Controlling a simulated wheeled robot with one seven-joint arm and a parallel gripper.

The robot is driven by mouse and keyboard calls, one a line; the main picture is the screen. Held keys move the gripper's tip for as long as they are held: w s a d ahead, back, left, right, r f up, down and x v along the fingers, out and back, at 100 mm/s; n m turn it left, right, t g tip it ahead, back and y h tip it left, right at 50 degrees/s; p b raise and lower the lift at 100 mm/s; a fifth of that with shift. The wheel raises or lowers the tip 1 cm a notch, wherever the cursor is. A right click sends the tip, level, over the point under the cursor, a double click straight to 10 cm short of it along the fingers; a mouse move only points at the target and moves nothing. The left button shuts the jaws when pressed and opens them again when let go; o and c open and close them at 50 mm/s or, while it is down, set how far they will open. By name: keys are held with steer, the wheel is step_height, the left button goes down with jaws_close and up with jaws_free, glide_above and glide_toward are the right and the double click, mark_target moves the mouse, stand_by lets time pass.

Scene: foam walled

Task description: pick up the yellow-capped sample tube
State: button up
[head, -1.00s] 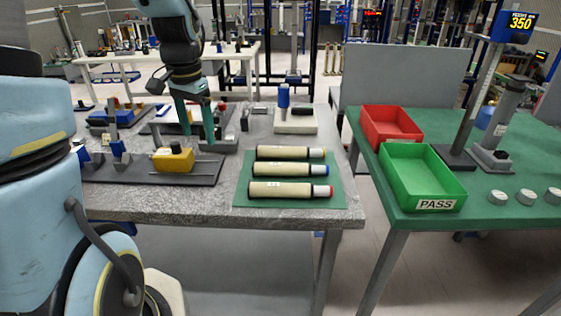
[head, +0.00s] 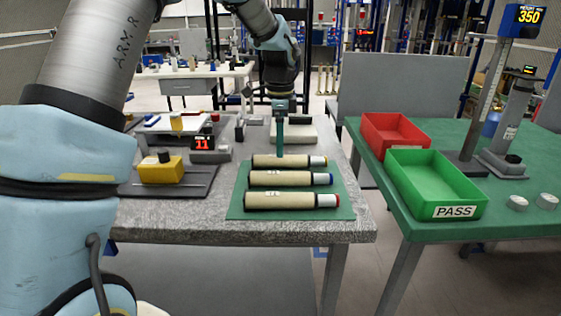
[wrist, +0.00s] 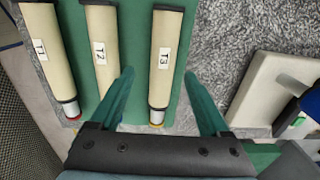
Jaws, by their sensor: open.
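The yellow-capped sample tube (head: 288,161) lies on its side at the back of a green mat (head: 236,210), its cap to the right. In the wrist view this tube (wrist: 166,50) is labelled T3, with its cap end toward my gripper. My gripper (wrist: 159,73) is open and empty, with one green finger on each side of the tube in that view. In the head view my gripper (head: 280,150) points down over the tube; the exact height gap is unclear. A blue-capped tube (head: 285,179) and a red-capped tube (head: 285,201) lie parallel in front.
A yellow block (head: 160,172) on a dark plate and a red-digit display (head: 203,145) stand left of the mat. A pale block (head: 300,131) stands behind it. Across a gap, the right table holds a red bin (head: 390,133) and a green PASS bin (head: 425,180).

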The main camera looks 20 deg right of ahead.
mark_target(281, 161)
steer(key=shift+w+d+f+p, duration=0.15)
steer(key=shift+f+p, duration=0.55)
steer(key=shift+f, duration=1.9)
jaws_close()
